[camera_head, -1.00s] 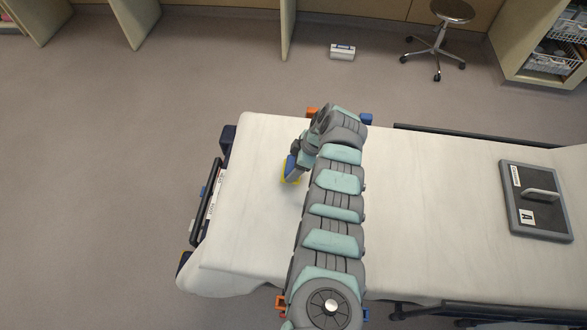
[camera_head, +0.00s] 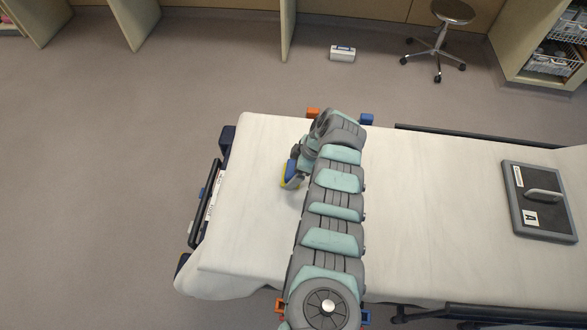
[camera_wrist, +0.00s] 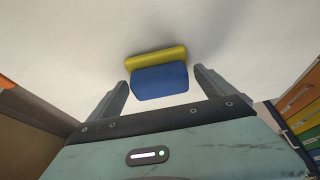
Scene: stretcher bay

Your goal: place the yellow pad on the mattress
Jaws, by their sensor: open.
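The yellow pad (camera_wrist: 156,58) shows in the wrist view with a blue block-like part (camera_wrist: 160,82) on its near side. It is on or very close to the white mattress (camera_head: 420,215). My gripper (camera_wrist: 163,82) is open, with one finger on each side of the blue part and a gap showing at both sides. In the head view the yellow edge (camera_head: 284,180) and the blue part (camera_head: 290,167) show at the end of my arm, over the left part of the mattress. My arm hides part of the gripper there.
A dark flat case with a handle (camera_head: 540,202) lies on the mattress at the right. A black rail (camera_head: 207,203) stands at the mattress's left end. The mattress between my arm and the case is clear. A stool (camera_head: 440,45) stands on the floor behind.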

